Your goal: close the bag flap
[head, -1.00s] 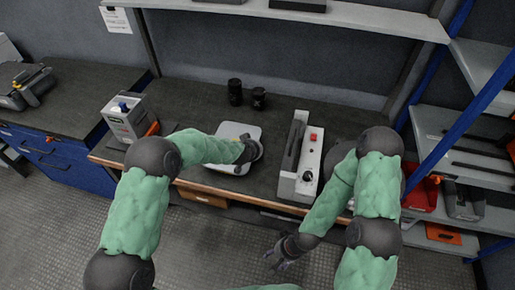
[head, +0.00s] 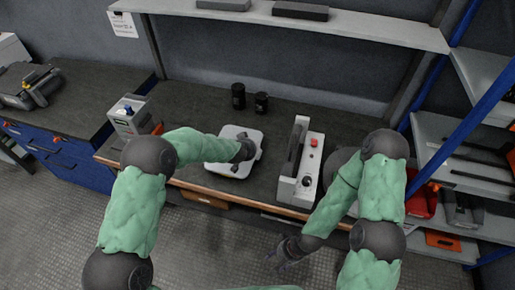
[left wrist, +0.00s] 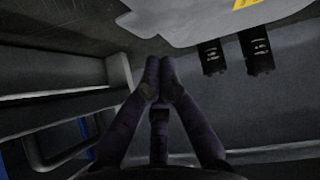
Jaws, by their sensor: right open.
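A flat light-grey piece with small dark parts at its edges (head: 224,146) lies on the bench in the head view. I cannot tell for sure that it is the bag or its flap. My left gripper is over its right side, with its fingers mostly hidden there by the dark wrist. In the left wrist view my left gripper (left wrist: 160,80) has its fingertips together, with nothing visible between them. A pale surface with a yellow mark (left wrist: 195,22) shows just beyond the tips; contact cannot be told. My right gripper (head: 281,255) is open and empty, low in front of the bench.
Two black cylinders (head: 238,96) stand behind the grey piece. A white unit with a handle and red button (head: 303,165) stands to its right, and a grey box (head: 130,115) to its left. A shelf (head: 330,28) runs above the bench (head: 190,105).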

